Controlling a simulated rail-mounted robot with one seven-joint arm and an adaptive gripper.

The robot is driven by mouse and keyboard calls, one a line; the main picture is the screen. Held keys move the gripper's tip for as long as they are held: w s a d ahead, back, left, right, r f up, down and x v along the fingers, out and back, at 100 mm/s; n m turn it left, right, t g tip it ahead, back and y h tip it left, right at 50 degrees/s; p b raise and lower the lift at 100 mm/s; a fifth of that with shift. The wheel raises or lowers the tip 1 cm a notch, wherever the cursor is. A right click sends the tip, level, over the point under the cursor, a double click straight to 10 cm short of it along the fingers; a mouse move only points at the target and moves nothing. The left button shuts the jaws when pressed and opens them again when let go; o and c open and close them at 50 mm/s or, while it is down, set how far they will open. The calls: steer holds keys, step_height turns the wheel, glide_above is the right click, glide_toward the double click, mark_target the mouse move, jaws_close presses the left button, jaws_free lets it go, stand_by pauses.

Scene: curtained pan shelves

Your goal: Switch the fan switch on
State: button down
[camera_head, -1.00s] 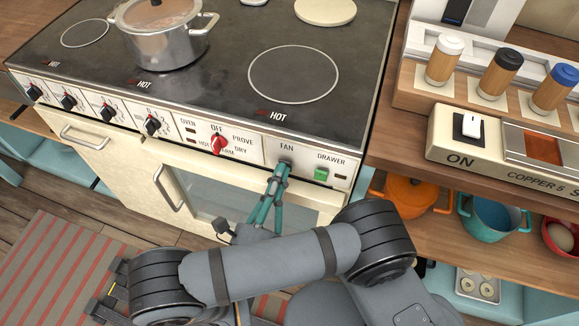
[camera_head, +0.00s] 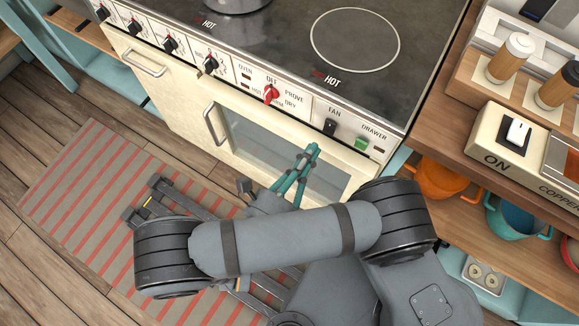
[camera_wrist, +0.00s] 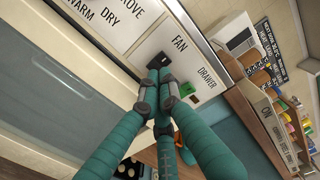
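The fan switch (camera_head: 330,127) is a small black rocker under the word FAN on the cream front panel of the stove. It also shows in the wrist view (camera_wrist: 158,61), just beyond my fingertips. My gripper (camera_head: 311,149) has teal fingers closed together with nothing between them. In the head view it is below and a little left of the switch, in front of the oven door, and appears apart from the switch. In the wrist view my fingertips (camera_wrist: 160,76) overlap the switch's lower edge. I cannot tell which way the rocker is set.
A red knob (camera_head: 271,94) is left of the switch, and a green drawer button (camera_head: 361,143) is to its right. A counter to the right holds a white ON switch (camera_head: 517,132) and shakers. An orange pot (camera_head: 440,178) sits on the shelf below.

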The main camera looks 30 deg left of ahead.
steer(key=s+b, duration=0.1)
steer(key=s, duration=0.7)
steer(key=shift+f, duration=0.3)
steer(key=shift+s+a, duration=0.1)
